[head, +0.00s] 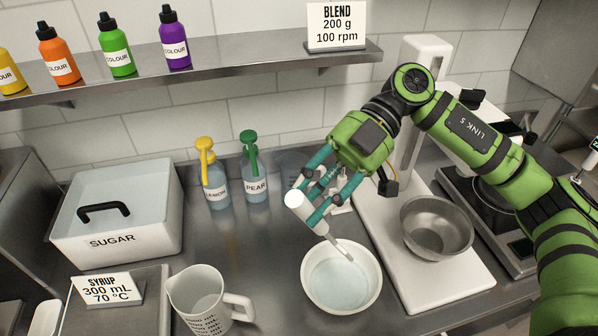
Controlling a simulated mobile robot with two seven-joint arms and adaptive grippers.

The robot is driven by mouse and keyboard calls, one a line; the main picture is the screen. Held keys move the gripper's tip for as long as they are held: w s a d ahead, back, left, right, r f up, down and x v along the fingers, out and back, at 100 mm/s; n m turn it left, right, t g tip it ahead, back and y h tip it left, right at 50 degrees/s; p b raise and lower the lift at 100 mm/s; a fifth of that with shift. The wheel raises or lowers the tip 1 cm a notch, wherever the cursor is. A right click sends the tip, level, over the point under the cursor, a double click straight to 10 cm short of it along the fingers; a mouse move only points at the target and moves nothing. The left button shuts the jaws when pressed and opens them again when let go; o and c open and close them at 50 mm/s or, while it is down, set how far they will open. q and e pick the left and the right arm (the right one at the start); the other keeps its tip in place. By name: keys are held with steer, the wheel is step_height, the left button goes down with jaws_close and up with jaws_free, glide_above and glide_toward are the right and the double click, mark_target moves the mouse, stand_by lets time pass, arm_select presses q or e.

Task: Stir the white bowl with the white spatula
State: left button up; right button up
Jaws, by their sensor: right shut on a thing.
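The white bowl (342,307) stands on the steel counter at the lower middle, with a pale bluish content inside. The white spatula (307,212) has a thick handle and a thin lower part. It is tilted, with its lower end inside the bowl, over or in the content; the exact depth is hard to tell. My right gripper (313,205) is shut on the spatula's handle, above the bowl's back rim. Its teal fingers are around the handle. My left gripper is not in view.
A steel mixing bowl (437,226) sits on a white stand base right of the white bowl. A measuring jug (203,296) stands to the left. Lemon (214,186) and pear (254,182) bottles and a sugar bin (116,222) are behind. A shelf (230,72) with colour bottles hangs above.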

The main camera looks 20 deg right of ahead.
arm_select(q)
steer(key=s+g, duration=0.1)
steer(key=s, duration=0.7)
arm_select(e)
steer(key=shift+s+a+f, duration=1.6)
steer(key=shift+f, duration=0.95)
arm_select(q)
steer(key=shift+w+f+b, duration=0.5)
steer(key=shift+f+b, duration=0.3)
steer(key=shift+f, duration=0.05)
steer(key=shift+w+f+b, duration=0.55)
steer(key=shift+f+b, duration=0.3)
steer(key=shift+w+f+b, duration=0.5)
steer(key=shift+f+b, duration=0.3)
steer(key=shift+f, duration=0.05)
arm_select(e)
steer(key=w+d+f, duration=0.1)
steer(key=d+f, duration=0.2)
steer(key=f, duration=0.5)
steer(key=shift+w+d+f, duration=0.2)
steer(key=shift+w+f, duration=0.15)
steer(key=shift+w, duration=0.05)
